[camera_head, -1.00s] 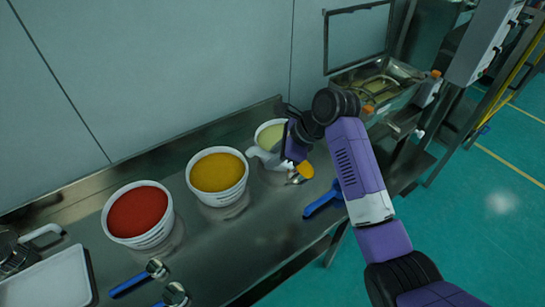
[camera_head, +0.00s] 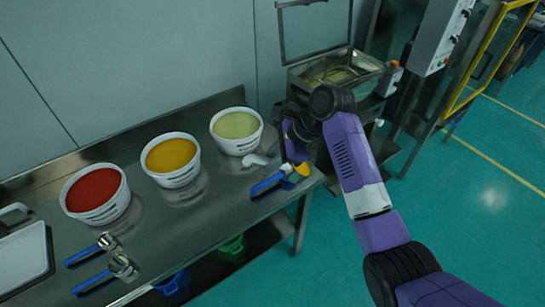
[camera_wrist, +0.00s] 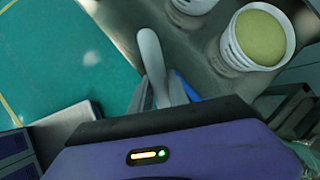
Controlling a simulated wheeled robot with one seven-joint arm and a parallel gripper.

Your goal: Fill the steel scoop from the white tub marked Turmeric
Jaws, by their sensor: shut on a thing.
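My gripper (camera_head: 287,148) is shut on a scoop with a pale grey handle (camera_head: 256,160), held above the right end of the steel table. The handle sticks out between the fingers in the wrist view (camera_wrist: 150,55). A yellow-orange heap (camera_head: 302,169) shows at the scoop's other end; its steel bowl is mostly hidden. A white tub of yellow-orange powder (camera_head: 172,180) stands in the middle of three, left of my gripper and apart from it. Its print is too small to read.
A white tub of red powder (camera_head: 105,212) and one of pale green powder (camera_head: 240,147) flank it. A blue-handled scoop (camera_head: 268,184) lies below my gripper. Two more blue-handled scoops (camera_head: 92,279) and a white tray (camera_head: 25,262) lie left. A sieve machine (camera_head: 340,75) stands behind.

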